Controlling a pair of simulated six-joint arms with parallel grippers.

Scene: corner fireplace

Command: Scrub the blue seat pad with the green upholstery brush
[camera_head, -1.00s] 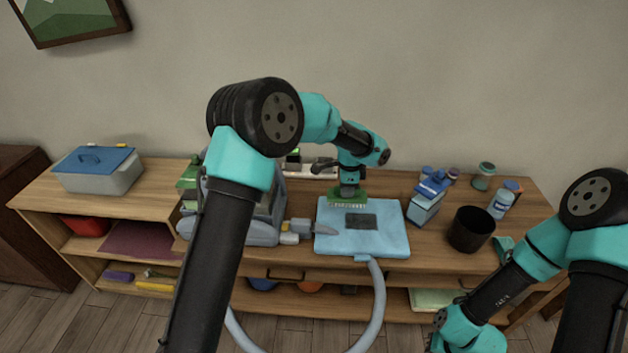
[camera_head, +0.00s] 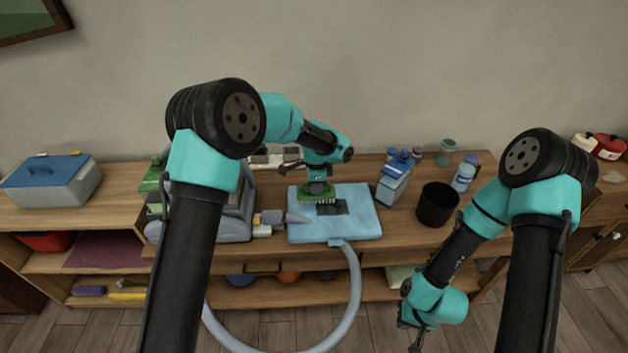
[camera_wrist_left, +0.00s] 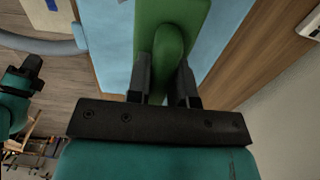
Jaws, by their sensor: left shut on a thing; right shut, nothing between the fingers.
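The blue seat pad (camera_head: 357,222) lies on the wooden sideboard, with a dark patch (camera_head: 330,208) near its middle. My left gripper (camera_head: 318,184) is shut on the green upholstery brush (camera_head: 318,195) and holds it bristles down over the pad, at the back edge of the dark patch. I cannot tell for sure whether the bristles touch the pad. In the left wrist view the green brush (camera_wrist_left: 168,50) sits between the fingers, with the blue pad (camera_wrist_left: 112,40) behind it. My right gripper (camera_head: 412,338) is shut and empty, low in front of the sideboard.
A grey machine (camera_head: 232,222) with a hose (camera_head: 352,290) stands left of the pad. A blue-and-white carton (camera_head: 393,182), a black cup (camera_head: 437,205) and a bottle (camera_head: 463,175) stand to the right. A grey box with blue lid (camera_head: 55,185) sits far left.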

